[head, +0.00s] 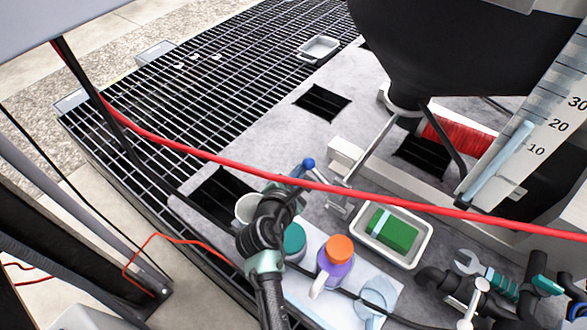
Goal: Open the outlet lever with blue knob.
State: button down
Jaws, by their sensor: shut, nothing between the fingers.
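The lever stands tilted up and right from a black pipe fitting (262,232). The fitting has a teal collar (265,263), and a black pipe (271,303) runs from it to the bottom edge. The fitting hides the lever's lower end. I cannot make out my gripper anywhere in this view, and nothing is seen touching the knob.
A red hose (180,152) crosses the view close by the lever. A purple bottle with an orange cap (338,255), a teal container (294,240) and a white tray (426,235) with a green block stand right. More pipework (505,287) lies bottom right. Black grating (190,90) lies behind.

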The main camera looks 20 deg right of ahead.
jog(key=shift+s+d+r+m+t, duration=0.25)
jog(key=shift+s+r+m+t, duration=0.1)
jog(key=shift+r+m+t, duration=0.15)
jog(key=shift+s+d+r+m+t, duration=0.3)
jog(key=shift+r+m+t, duration=0.1)
jog(key=shift+r, duration=0.1)
jog(key=s+d+r+m+t+b, duration=0.2)
jog(key=s+d+r+m+t, duration=0.1)
jog(key=s+m, duration=0.1)
jog(key=shift+s+m, duration=0.3)
jog(key=shift+s, duration=0.15)
jog(key=b+v, duration=0.3)
jog(key=v, duration=0.8)
jog(key=shift+s+f, duration=0.15)
jog(key=shift+s, duration=0.15)
jog(key=shift+s+a, duration=0.3)
jog(key=shift+s, duration=0.25)
